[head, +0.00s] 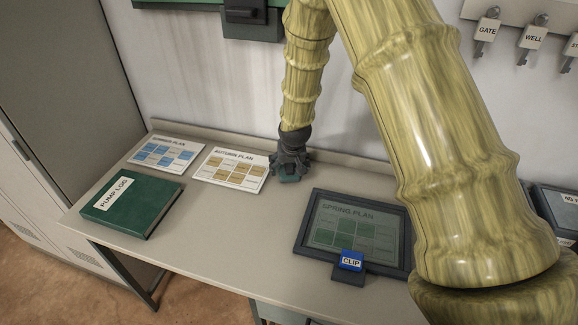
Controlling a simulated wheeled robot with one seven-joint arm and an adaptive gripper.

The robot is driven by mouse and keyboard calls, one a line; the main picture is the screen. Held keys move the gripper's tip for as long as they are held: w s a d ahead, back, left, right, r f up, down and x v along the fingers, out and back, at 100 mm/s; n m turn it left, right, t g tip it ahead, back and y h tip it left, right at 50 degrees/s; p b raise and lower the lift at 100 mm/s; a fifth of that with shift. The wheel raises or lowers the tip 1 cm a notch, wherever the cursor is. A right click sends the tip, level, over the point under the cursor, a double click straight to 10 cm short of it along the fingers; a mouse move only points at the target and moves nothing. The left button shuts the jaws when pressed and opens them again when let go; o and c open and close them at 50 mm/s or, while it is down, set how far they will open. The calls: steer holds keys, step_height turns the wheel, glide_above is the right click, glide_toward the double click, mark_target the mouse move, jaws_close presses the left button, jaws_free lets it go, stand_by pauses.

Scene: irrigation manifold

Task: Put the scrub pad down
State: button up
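My gripper (289,170) points down over the back of the desk, to the right of the Autumn Plan card. It is shut on a small dark teal block, which I take to be the scrub pad (290,178). The pad shows just below the fingers, and most of it is hidden by them. It is at or very close to the desk top (235,222); I cannot tell whether it touches.
A Summer Plan card (166,154), the Autumn Plan card (231,170) and a green Pump Log book (132,205) lie left. A framed Spring Plan (325,222) with a blue clip (351,261) lies right. Tagged keys (487,30) hang on the wall. The desk's front middle is clear.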

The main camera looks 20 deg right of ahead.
steer(key=b+v, duration=0.1)
steer(key=v, duration=1.1)
stand_by(0.4)
steer(key=shift+r, duration=0.1)
